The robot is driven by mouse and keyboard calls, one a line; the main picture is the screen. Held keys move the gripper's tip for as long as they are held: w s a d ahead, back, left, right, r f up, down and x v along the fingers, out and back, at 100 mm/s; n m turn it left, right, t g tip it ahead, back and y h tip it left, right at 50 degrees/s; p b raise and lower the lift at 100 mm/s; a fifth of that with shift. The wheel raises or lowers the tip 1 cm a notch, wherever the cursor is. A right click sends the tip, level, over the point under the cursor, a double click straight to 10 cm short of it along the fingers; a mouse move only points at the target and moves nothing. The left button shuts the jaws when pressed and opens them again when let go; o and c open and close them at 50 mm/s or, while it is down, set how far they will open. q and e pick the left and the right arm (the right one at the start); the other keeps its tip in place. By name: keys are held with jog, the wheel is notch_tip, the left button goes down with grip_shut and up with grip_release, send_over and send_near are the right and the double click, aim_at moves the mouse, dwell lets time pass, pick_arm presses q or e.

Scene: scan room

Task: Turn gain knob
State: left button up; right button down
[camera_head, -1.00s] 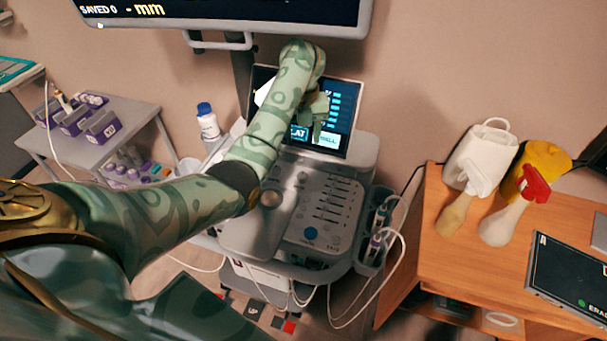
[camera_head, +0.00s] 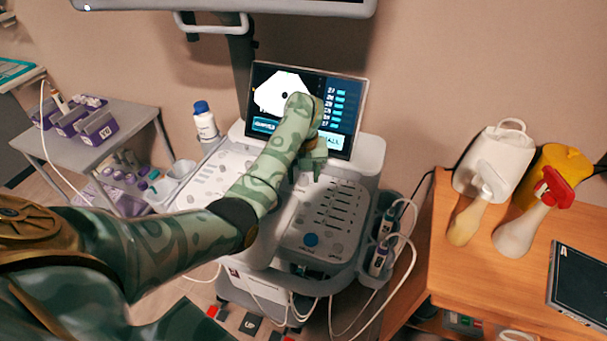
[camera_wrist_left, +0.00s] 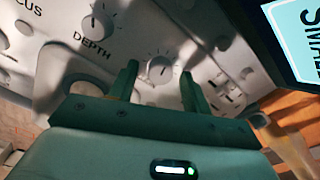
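The ultrasound console's grey control panel (camera_head: 298,222) lies below its small touch screen (camera_head: 283,93) in the head view. My left gripper (camera_head: 310,172) is over the upper part of the panel, just under the screen. In the left wrist view my left gripper (camera_wrist_left: 160,85) is open. A round white knob (camera_wrist_left: 160,68) with tick marks shows between and beyond its two fingertips, with no visible grip on it. Its label is hidden. A second knob (camera_wrist_left: 98,22), marked DEPTH, is to the left. My right gripper is not in view.
A large monitor (camera_head: 300,5) hangs above the console. Probes (camera_head: 380,250) with cables hang at the panel's right side. A white bottle with a blue cap (camera_head: 205,122) stands at its left. A wooden desk (camera_head: 455,275) with spray bottles is at the right.

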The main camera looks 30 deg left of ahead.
pick_arm(q)
jog(key=c, duration=0.8)
jog(key=shift+n, duration=0.3)
jog(key=shift+d+n, duration=0.1)
jog(key=shift+n, duration=0.7)
jog(key=shift+n+b, duration=0.4)
jog(key=shift+n, duration=1.4)
jog(key=o, duration=1)
